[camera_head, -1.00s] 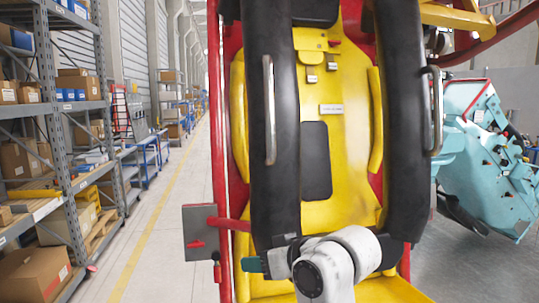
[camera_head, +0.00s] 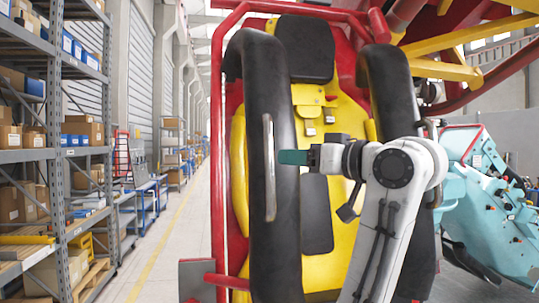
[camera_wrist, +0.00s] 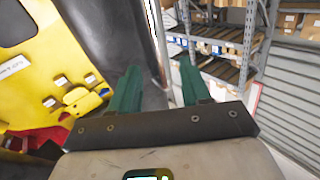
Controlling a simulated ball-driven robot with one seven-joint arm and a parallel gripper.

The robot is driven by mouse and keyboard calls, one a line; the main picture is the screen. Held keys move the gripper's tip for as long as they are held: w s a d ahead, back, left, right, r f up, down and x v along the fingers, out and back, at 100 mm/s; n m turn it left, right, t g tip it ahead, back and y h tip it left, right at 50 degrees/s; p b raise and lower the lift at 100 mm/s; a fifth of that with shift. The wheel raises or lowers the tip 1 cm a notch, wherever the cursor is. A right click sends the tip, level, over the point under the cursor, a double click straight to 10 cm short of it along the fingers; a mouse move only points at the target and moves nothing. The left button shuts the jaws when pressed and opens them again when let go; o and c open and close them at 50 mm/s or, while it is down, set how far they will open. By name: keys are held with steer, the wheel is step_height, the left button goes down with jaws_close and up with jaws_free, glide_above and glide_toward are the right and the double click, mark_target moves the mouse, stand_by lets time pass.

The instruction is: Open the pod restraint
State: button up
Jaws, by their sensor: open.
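The pod restraint is a pair of thick black padded bars, a left bar (camera_head: 284,235) and a right bar (camera_head: 392,90), over a yellow seat (camera_head: 345,110). A silver grab handle (camera_head: 269,190) runs upright on the left bar. My gripper (camera_head: 292,157) is just right of this handle, its teal fingers pointing left at it across the bar. In the wrist view the open fingers (camera_wrist: 160,88) are apart, with a pale upright rod (camera_wrist: 158,45), seemingly the handle, ahead between them. I see no contact. The right handle is partly hidden by my arm.
A red frame post (camera_head: 218,150) stands left of the seat. Shelves with boxes (camera_head: 85,130) line the far left, with a clear aisle (camera_head: 190,225) between. A teal machine (camera_head: 485,190) stands at the right. Yellow and red beams (camera_head: 445,70) cross above right.

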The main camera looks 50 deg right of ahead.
mark_target(273, 157)
steer(key=w+p, duration=0.2)
steer(key=w, duration=0.6)
steer(key=shift+w, duration=0.2)
steer(key=shift+c, duration=0.3)
jaws_close()
